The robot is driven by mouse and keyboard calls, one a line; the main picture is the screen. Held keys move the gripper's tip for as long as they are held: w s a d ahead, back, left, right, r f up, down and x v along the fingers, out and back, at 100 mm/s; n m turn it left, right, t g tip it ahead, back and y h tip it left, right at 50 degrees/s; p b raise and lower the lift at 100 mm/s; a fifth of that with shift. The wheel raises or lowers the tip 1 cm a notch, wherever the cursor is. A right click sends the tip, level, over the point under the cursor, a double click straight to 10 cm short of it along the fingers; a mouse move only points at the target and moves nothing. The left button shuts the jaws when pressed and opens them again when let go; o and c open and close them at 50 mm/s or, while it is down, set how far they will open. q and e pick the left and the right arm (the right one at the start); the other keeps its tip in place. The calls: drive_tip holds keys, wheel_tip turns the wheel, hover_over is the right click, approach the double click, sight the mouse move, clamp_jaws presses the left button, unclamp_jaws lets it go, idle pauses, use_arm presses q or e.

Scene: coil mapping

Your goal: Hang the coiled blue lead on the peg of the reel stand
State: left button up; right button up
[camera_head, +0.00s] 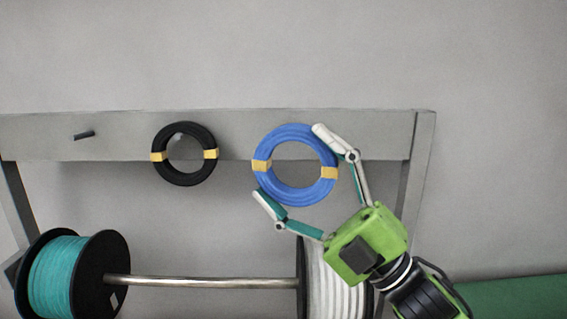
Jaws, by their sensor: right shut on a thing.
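The coiled blue lead (262,143), a ring with two yellow bands, is upright in front of the rail of the reel stand (365,135). My right gripper (289,162) is shut on the blue lead from the lower right, one finger at its upper right side and the other at its lower left. A short dark peg (84,135) sticks out of the rail at the left, bare. I cannot tell whether the blue lead touches the rail. No peg shows inside its ring. My left gripper is not in view.
A black coil (160,138) with yellow bands hangs at the rail between the bare peg and the blue lead. Below are a teal reel (60,280), a metal rod (200,282) and a white reel (325,285). A green surface (515,298) lies at the lower right.

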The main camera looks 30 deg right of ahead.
drive_tip(key=shift+w+d+r, duration=0.1)
drive_tip(key=shift+w+d, duration=0.1)
drive_tip(key=shift+w+d+f+p, duration=0.15)
drive_tip(key=shift+w+d, duration=0.65)
drive_tip(key=shift+w, duration=0.85)
drive_tip(key=shift+w+d+f+p, duration=0.1)
drive_tip(key=shift+w+d, duration=0.65)
drive_tip(key=shift+w, duration=0.95)
drive_tip(key=shift+w+d+f+p, duration=0.15)
drive_tip(key=shift+w+d, duration=0.65)
drive_tip(key=shift+w, duration=0.85)
drive_tip(key=shift+f+b, duration=0.35)
drive_tip(key=o, duration=1.2)
drive_tip(key=shift+o, duration=0.2)
drive_tip(key=v, duration=1.2)
drive_tip(key=shift+f, duration=0.1)
